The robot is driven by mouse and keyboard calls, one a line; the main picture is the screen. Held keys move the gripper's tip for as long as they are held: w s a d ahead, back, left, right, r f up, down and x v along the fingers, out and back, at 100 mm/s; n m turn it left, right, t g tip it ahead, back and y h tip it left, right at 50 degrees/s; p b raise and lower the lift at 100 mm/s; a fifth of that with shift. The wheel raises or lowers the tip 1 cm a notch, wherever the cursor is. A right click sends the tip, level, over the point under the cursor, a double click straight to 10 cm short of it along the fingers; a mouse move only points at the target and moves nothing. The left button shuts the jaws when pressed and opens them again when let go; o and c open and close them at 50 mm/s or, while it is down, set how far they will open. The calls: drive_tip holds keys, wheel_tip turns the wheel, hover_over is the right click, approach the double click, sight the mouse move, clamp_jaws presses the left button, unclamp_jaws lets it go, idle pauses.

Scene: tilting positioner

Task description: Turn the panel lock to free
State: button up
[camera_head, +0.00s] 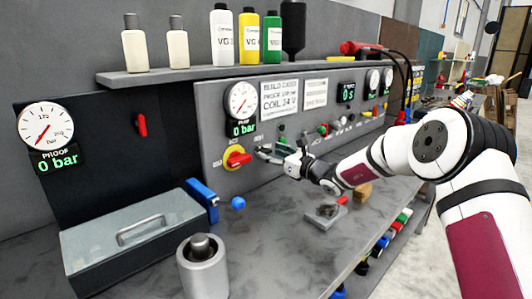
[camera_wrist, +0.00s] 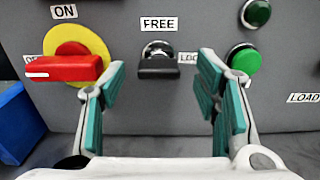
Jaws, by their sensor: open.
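The panel lock (camera_wrist: 158,62) is a dark key-like knob on a silver round collar, below a FREE label (camera_wrist: 158,23) in the wrist view. Its dark bar lies level, and a partly covered label starting "LOC" is at its right. My gripper (camera_wrist: 162,75) is open, with one teal-padded finger on each side of the lock. The fingers look apart from it; the exact depth is hard to tell. In the head view my gripper (camera_head: 276,152) is close to the panel, and the lock is hidden behind it.
A red rotary switch on a yellow disc (camera_wrist: 70,65) is just left of my left finger. A green button (camera_wrist: 245,60) and a dark green lamp (camera_wrist: 256,13) are at the right. A grey box (camera_head: 135,232) and a metal cylinder (camera_head: 204,275) stand on the bench.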

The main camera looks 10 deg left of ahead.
sight(268, 152)
drive_tip(key=shift+x, duration=1.75)
drive_tip(key=c, duration=1.2)
drive_tip(key=shift+o, duration=0.2)
